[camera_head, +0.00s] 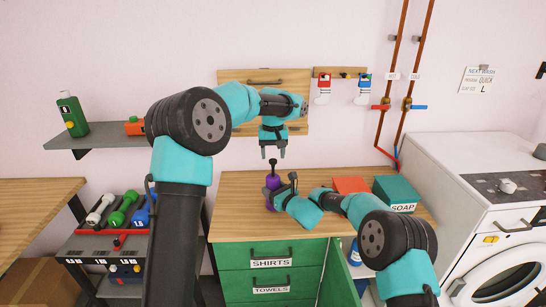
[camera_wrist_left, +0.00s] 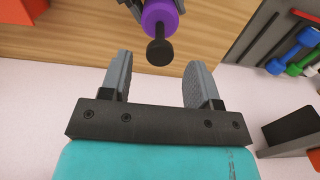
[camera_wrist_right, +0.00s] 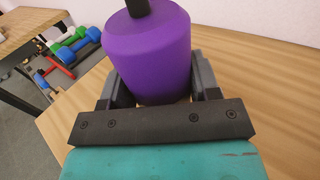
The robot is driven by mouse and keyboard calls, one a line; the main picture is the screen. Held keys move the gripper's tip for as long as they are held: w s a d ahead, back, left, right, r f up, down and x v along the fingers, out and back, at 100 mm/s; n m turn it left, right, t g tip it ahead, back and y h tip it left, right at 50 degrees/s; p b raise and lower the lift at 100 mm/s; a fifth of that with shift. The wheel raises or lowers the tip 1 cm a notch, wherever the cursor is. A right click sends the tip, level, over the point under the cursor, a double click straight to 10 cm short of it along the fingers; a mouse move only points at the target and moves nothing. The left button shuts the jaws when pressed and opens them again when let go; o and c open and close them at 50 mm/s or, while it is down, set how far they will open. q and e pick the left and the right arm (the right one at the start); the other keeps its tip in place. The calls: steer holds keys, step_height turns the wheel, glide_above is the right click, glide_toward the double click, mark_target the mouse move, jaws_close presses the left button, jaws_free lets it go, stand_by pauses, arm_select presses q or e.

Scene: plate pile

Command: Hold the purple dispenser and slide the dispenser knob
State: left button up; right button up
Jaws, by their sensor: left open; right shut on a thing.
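The purple dispenser (camera_head: 272,182) stands upright on the wooden top of the green cabinet, with its black knob (camera_head: 273,162) sticking up. My right gripper (camera_head: 281,194) is shut on the dispenser's body; in the right wrist view the purple body (camera_wrist_right: 148,55) fills the space between the fingers. My left gripper (camera_head: 273,153) is open and empty, pointing down just above the knob. In the left wrist view the knob (camera_wrist_left: 160,52) lies just beyond the open fingers (camera_wrist_left: 160,82), apart from them.
A red box (camera_head: 351,185) and a teal SOAP box (camera_head: 397,192) stand on the cabinet top (camera_head: 235,188) to the right. A white washing machine (camera_head: 460,190) is at far right. A shelf (camera_head: 110,137) with a green bottle (camera_head: 72,114) and dumbbells below are at left.

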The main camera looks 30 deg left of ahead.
mark_target(273, 160)
arm_select(q)
step_height(273, 160, up, 10)
steer(key=shift+r, duration=0.2)
stand_by(0.3)
arm_select(e)
steer(key=o, duration=1.3)
steer(key=v, duration=1.2)
